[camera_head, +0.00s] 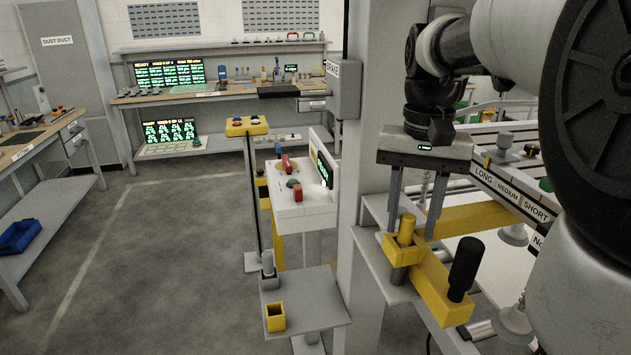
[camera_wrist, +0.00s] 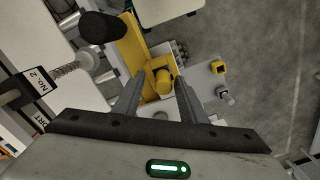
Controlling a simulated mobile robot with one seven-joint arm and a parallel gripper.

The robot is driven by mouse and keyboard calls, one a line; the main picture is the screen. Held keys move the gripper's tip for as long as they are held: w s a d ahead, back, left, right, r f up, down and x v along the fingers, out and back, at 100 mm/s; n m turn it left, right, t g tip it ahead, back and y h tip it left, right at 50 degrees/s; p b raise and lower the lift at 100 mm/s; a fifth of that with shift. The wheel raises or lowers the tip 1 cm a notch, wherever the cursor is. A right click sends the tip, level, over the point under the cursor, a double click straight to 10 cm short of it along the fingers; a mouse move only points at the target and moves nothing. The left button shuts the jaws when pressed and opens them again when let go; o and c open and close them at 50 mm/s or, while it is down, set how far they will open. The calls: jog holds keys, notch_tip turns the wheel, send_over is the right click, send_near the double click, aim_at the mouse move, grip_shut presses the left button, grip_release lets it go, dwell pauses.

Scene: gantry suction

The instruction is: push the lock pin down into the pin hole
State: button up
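The pin hole itself is hidden under the pin, and I cannot tell how deep the pin sits. My gripper (camera_head: 412,232) hangs above the block with its two grey fingers apart, pointing down. In the wrist view the pin (camera_wrist: 161,78) appears between the fingertips (camera_wrist: 159,82), with a gap visible on both sides. My gripper is open and holds nothing.
A yellow bar (camera_head: 435,290) with a black handle (camera_head: 465,268) runs beside the block. A grey post (camera_head: 372,130) stands close left. A lower shelf (camera_head: 312,300) carries a yellow socket (camera_head: 275,317) and a grey peg (camera_head: 268,265). Suction cups (camera_head: 513,235) hang at right.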

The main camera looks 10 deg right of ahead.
notch_tip(320, 180, up, 10)
jog(key=p, duration=0.1)
jog(key=s+a+f+n+t, duration=0.5)
jog(key=s+a+f, duration=0.5)
jog(key=a+f, duration=0.1)
jog(key=shift+a+f+n+t, duration=0.15)
jog(key=shift+f+n+t, duration=0.2)
jog(key=shift+f, duration=0.45)
jog(key=shift+r, duration=0.1)
jog(key=shift+r+p, duration=1.05)
jog(key=shift+p, duration=0.25)
